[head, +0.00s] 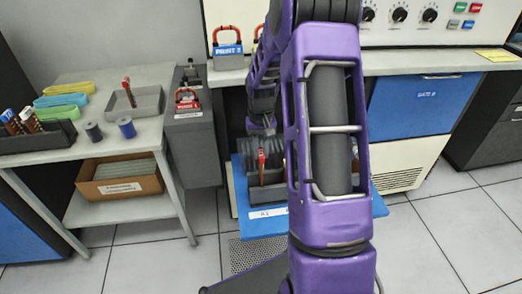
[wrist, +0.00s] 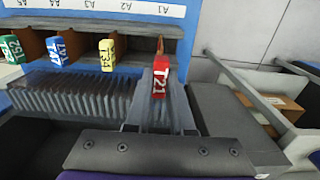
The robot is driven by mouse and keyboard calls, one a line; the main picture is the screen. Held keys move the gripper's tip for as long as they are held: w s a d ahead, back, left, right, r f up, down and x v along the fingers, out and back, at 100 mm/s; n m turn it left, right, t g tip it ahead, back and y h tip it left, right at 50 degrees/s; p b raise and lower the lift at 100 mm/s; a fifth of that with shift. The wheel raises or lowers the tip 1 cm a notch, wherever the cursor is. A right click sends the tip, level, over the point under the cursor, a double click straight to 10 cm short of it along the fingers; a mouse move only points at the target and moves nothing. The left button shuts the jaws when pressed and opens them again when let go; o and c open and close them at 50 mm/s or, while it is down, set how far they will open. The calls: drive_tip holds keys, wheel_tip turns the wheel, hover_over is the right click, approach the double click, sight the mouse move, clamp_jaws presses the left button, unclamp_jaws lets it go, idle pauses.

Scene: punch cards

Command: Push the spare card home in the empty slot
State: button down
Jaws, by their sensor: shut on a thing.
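My gripper (wrist: 161,76) is shut on a piece with a red tag marked T21 (wrist: 160,84), which I take to be the spare card. A brown, narrow end sticks up beyond the tag. In the head view the red tag (head: 262,158) shows low beside my arm, and my gripper (head: 262,130) is partly hidden there. A rack with a white label strip (wrist: 110,6) lies just ahead. Yellow T34 (wrist: 107,53), blue (wrist: 57,49) and green (wrist: 12,48) tags stand in it to the left. The empty slot cannot be made out, nor how deep the card sits.
A row of grey upright plates (wrist: 75,95) is left of my fingers, and a grey block (wrist: 230,125) is close on the right. The rack stands on a blue board (head: 375,206) under the counter. A side table (head: 145,80) with trays is at left.

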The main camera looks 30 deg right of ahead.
sight(261, 165)
drive_tip(key=shift+f, duration=3.35)
idle(0.8)
drive_tip(key=c, duration=0.7)
unclamp_jaws()
wheel_tip(261, 165, up, 18)
drive_tip(key=p, duration=0.2)
drive_tip(key=shift+f+p, duration=0.25)
drive_tip(key=shift+p, duration=0.05)
